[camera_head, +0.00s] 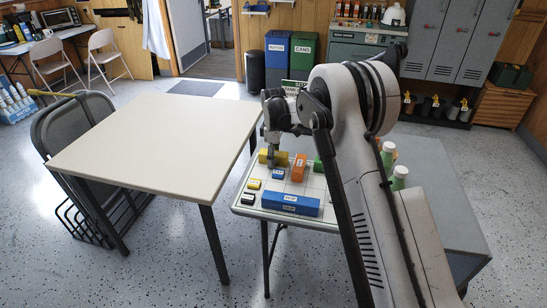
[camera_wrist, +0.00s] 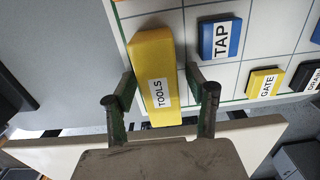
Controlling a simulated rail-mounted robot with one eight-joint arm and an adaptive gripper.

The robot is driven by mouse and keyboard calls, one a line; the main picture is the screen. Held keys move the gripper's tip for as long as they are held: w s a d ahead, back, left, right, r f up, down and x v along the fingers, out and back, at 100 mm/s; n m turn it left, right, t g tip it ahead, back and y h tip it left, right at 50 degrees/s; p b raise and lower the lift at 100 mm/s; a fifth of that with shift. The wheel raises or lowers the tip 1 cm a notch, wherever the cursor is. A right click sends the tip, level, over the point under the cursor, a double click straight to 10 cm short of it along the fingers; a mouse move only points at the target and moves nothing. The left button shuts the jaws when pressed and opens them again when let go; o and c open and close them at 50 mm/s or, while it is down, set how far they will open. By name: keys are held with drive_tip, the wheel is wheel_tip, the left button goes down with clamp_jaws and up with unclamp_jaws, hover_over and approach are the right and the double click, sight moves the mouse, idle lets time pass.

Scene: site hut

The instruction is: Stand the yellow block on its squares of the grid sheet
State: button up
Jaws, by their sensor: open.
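The long yellow block (camera_wrist: 158,62), labelled TOOLS, lies across the edge of the white grid sheet (camera_wrist: 275,55), over its green border. In the head view the yellow block (camera_head: 282,158) is at the far left of the sheet, partly hidden by my gripper (camera_head: 273,158). My gripper (camera_wrist: 160,88) is open, with one finger on each side of the block. Whether either finger touches the block I cannot tell.
On the sheet are a blue TAP block (camera_wrist: 220,38), a small yellow GATE block (camera_wrist: 264,83), a black block (camera_head: 248,199), an orange block (camera_head: 299,168), a green block (camera_head: 318,164) and a long blue block (camera_head: 290,203). Green bottles (camera_head: 399,178) stand behind my arm. A bare table (camera_head: 160,140) is at left.

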wheel_tip(320, 180, up, 12)
drive_tip(key=p, duration=0.1)
drive_tip(key=s+d+r+m+t, duration=0.2)
drive_tip(key=s+d+r+m, duration=0.3)
drive_tip(key=s+r, duration=0.65)
drive_tip(key=s+d+r+m+t, duration=0.1)
drive_tip(key=s+d+r+m, duration=0.15)
drive_tip(key=s, duration=0.45)
drive_tip(key=s+d+r+m+t, duration=0.1)
drive_tip(key=s+d+r, duration=0.2)
drive_tip(key=s, duration=0.5)
drive_tip(key=s+d+r+m+t, duration=0.1)
drive_tip(key=s+d+r+m, duration=0.15)
drive_tip(key=s, duration=0.45)
drive_tip(key=s+d+f+m+t, duration=0.1)
drive_tip(key=s+f+m, duration=0.1)
drive_tip(key=s, duration=0.4)
drive_tip(key=s+d+f+m+t, duration=0.1)
drive_tip(key=s+d+f, duration=0.1)
drive_tip(key=s+f, duration=0.2)
drive_tip(key=s, duration=0.3)
drive_tip(key=shift+s+d+f+m, duration=0.3)
drive_tip(key=shift+f+m, duration=0.05)
drive_tip(key=shift+m, duration=0.05)
